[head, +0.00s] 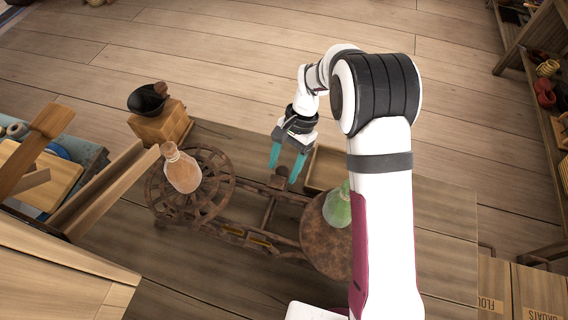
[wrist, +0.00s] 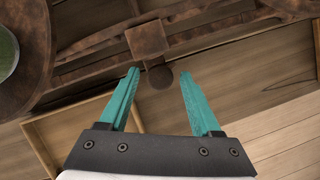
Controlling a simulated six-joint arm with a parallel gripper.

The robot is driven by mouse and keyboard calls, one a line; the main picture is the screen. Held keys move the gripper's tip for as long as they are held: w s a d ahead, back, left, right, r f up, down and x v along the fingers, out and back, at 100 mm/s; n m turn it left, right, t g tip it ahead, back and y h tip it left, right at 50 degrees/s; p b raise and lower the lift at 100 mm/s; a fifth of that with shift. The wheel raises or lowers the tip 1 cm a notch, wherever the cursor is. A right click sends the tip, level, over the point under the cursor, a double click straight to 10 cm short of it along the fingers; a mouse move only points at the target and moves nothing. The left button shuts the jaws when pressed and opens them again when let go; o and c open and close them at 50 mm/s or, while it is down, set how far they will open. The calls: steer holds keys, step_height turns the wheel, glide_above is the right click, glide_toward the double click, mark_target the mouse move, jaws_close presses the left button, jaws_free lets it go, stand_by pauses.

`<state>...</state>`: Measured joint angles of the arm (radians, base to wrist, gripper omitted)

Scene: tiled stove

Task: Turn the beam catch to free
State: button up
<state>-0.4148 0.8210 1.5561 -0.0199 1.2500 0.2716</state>
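The rusty brown balance scale (head: 262,238) stands on the wooden table, with a spoked pan at left and a solid round pan at right. The beam catch looks like a small block (wrist: 147,38) with a round knob (wrist: 160,77) at the scale's middle; it also shows small in the head view (head: 279,179). My gripper (head: 283,174) has teal fingers and is open and empty. In the wrist view its fingertips (wrist: 160,74) lie either side of the knob, with gaps; I cannot tell whether they are level with it.
A tan bottle (head: 181,171) stands on the left pan and a green flask (head: 337,208) on the right pan. A shallow wooden tray (head: 325,165) lies behind the scale, near my gripper. A wooden block with a dark object (head: 148,98) on it stands at the back left.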

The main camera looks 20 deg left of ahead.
steer(key=v, duration=1.5)
steer(key=shift+w+r, duration=0.2)
steer(key=shift+r, duration=0.15)
steer(key=s+f+n, duration=0.1)
steer(key=f, duration=0.4)
steer(key=s+a+f+n+h, duration=0.1)
steer(key=s+f+n, duration=0.1)
steer(key=f, duration=0.2)
steer(key=s+a+f+n, duration=0.1)
steer(key=s+f, duration=0.1)
steer(key=f, duration=0.3)
steer(key=shift+s+a+f+g+h, duration=0.25)
steer(key=shift+f+g+h, duration=0.05)
steer(key=shift+f+h, duration=0.1)
steer(key=shift+r, duration=0.1)
